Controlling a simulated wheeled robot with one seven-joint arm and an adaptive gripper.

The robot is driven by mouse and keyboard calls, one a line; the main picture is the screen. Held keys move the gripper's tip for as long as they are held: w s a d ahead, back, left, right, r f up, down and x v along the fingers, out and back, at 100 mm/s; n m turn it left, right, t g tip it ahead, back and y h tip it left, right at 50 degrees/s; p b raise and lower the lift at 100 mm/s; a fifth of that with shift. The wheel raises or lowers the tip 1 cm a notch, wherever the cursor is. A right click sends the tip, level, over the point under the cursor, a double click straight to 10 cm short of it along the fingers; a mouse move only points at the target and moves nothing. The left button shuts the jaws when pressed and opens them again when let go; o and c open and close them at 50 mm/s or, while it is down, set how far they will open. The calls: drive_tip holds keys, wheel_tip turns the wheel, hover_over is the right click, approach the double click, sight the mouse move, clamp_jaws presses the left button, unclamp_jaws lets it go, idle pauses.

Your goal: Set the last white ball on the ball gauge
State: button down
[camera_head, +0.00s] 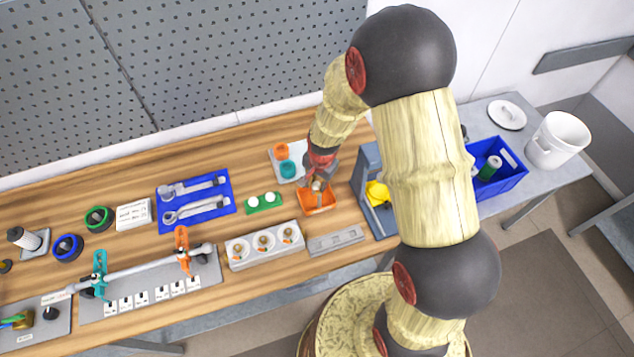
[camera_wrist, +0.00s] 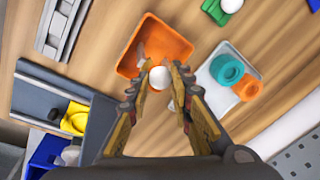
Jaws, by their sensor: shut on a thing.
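My gripper (camera_head: 318,180) is over the small orange tray (camera_head: 322,207). In the wrist view its two fingertips (camera_wrist: 162,68) are closed on a white ball (camera_wrist: 160,78), one at each side. The ball shows in front of the orange tray (camera_wrist: 178,42); I cannot tell its exact height above the tray floor.
A pale plate (camera_head: 276,155) with teal and orange rings lies behind the tray. A grey bin (camera_head: 362,180) with a yellow item stands to the right. A grey block with round sockets (camera_head: 238,255) lies in front of the gauge. A blue wrench tray (camera_head: 200,185) lies left.

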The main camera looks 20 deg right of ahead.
drive_tip(key=c, duration=1.5)
unclamp_jaws()
drive_tip(key=shift+f, duration=0.1)
drive_tip(key=shift+r, duration=0.55)
wheel_tip(320, 180, up, 11)
drive_tip(key=s, duration=0.2)
drive_tip(key=shift+f, duration=0.15)
